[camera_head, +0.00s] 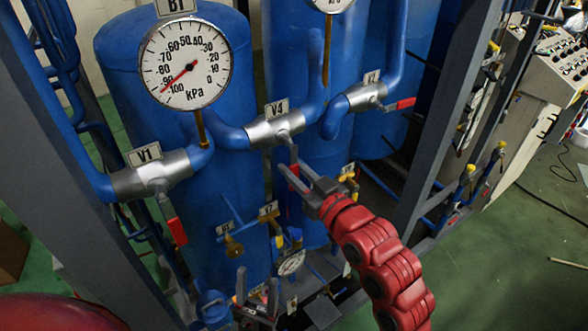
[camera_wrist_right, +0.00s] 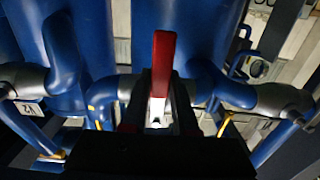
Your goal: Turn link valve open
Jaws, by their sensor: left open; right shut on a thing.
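The valve labelled V4 (camera_head: 275,130) sits on the blue pipe between two blue tanks, and its lever hangs down from the grey body. My right gripper (camera_head: 297,176) is shut around this lever, whose red end is partly hidden by the fingers. In the right wrist view the red and white lever (camera_wrist_right: 163,55) stands between the dark fingers (camera_wrist_right: 162,110). My left gripper (camera_head: 257,297) is open and empty, low in the head view near the bottom edge, well below V4.
Valve V1 (camera_head: 150,177) on the left has its red lever hanging down. Valve V2 (camera_head: 366,97) has its red lever pointing right. A gauge (camera_head: 187,63) stands above V1 and V4. Grey frame posts (camera_head: 452,107) flank the tanks. Small valves and a lower gauge (camera_head: 291,262) are near my left gripper.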

